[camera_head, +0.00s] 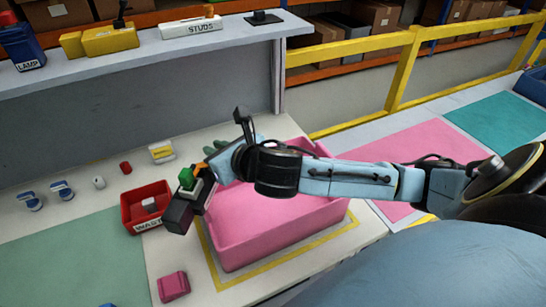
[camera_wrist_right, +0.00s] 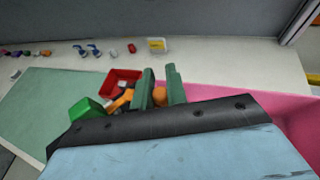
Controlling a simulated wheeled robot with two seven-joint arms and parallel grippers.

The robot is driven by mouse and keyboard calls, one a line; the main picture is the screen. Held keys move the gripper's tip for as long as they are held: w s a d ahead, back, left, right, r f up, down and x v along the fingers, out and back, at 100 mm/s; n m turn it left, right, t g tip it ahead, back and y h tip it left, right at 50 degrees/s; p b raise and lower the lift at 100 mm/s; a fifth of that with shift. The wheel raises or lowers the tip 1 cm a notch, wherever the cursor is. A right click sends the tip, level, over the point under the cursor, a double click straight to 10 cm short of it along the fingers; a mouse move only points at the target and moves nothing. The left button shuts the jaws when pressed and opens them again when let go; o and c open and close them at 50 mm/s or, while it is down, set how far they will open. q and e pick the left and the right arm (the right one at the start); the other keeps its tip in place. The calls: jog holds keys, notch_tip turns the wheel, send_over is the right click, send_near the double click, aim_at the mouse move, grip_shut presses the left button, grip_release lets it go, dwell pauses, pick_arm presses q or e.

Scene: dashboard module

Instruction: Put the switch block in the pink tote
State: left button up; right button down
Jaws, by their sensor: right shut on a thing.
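The pink tote (camera_head: 285,245) stands open on the right of the bench; its edge shows at the right of the right wrist view (camera_wrist_right: 290,108). My right gripper (camera_head: 205,160) is over the tote's left side, with its dark green fingers (camera_wrist_right: 160,88) close together. It is shut on the switch block, whose bright green (camera_head: 187,179) and orange parts show beside the hand; the green part is also in the right wrist view (camera_wrist_right: 86,110). The hand hides much of the block and the contact. The block is above the bench, near the tote's left wall. My left gripper is out of view.
A red waste bin (camera_head: 133,217) stands just left of the tote. A pink block (camera_head: 173,286) lies in front. Several small parts lie at the back left. The green mat (camera_head: 70,260) is mostly clear.

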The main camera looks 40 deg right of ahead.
pick_arm(q)
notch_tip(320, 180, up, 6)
jog(key=p, duration=0.5)
pick_arm(e)
jog(key=w+d+n+y, duration=0.1)
jog(key=d+n+y, duration=0.2)
jog(key=d, duration=0.4)
jog(key=g+y+b, duration=0.1)
jog(key=b, duration=0.4)
send_over(256, 192)
notch_tip(256, 192, down, 6)
jog(key=f, duration=0.1)
pick_arm(q)
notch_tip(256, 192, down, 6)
jog(key=b, duration=0.1)
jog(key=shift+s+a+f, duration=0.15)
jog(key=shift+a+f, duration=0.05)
pick_arm(e)
notch_tip(256, 192, down, 9)
jog(key=shift+f, duration=0.1)
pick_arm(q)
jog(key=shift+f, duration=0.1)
pick_arm(e)
jog(key=shift+f, duration=0.15)
jog(key=c, duration=1.4)
grip_release()
